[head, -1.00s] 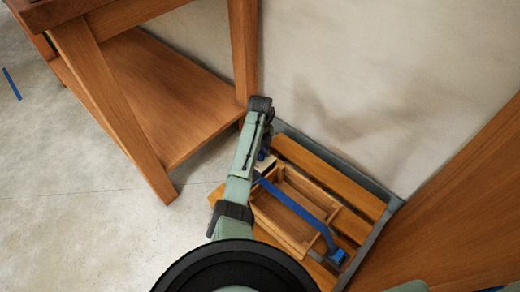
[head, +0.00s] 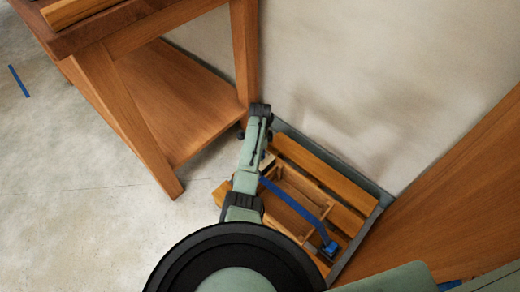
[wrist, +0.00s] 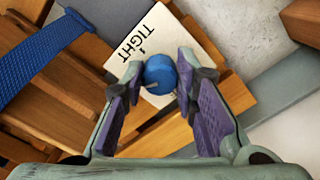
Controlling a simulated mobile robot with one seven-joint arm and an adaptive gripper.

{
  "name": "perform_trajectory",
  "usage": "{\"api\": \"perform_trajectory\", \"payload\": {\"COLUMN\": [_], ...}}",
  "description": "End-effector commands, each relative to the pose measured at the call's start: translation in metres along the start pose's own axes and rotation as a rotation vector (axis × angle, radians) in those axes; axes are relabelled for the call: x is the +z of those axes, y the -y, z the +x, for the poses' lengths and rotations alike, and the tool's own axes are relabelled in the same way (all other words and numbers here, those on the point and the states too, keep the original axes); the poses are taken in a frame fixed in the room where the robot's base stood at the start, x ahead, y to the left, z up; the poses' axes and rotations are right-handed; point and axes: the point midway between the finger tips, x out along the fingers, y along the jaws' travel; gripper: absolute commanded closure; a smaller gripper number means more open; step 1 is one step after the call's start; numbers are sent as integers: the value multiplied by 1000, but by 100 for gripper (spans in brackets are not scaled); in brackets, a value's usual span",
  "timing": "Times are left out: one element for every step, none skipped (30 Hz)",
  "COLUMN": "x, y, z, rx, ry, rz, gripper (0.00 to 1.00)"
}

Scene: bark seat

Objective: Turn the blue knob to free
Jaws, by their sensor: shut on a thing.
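The blue knob (wrist: 158,74) sits on a white plate (wrist: 160,35) in the wrist view. The plate carries the word TIGHT, seen upside down, with a small mark near the knob. My gripper (wrist: 161,82) has its purple-padded fingers on either side of the knob and is shut on it. The fingers hide parts of the plate's lower edge and any other lettering there. In the head view my arm (head: 250,165) reaches down to the plate's spot, and the knob and fingers are hidden.
A blue strap (head: 295,203) runs across a small wooden box on a slatted wooden seat (head: 335,190), ending at a blue buckle (head: 330,248). A wooden table (head: 195,100) stands at left, a pale wall behind, and a large wooden panel (head: 450,200) at right.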

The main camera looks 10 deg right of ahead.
Motion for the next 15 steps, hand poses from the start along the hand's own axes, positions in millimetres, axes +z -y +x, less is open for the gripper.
{"api": "perform_trajectory", "payload": {"x": [1,1,1,1,1,1,0,0,1,1,1,1,1,0,0], "y": [0,-1,-1,-1,-1,-1,-1,-2,-2,-2,-2,-2,-2,-2,-2], "z": [-3,-3,-3,-3,-3,-3,-2,-2,-2,-2,-2,-2,-2,-2,-2], "rx": [1,1,2,2,2,1,1,1,2,2,2,2,2,2,2], "ry": [1,2,2,2,2,2,2,2,2,2,2,2,3,3,2], "rz": [-44,-72,-110,-139,-168,-205,-234,-262,-301,-330,-358,-396,-424,-452,-490], "gripper": [100,100,100,100,100,100,100,100,100,100,100,100,100,100,100]}}
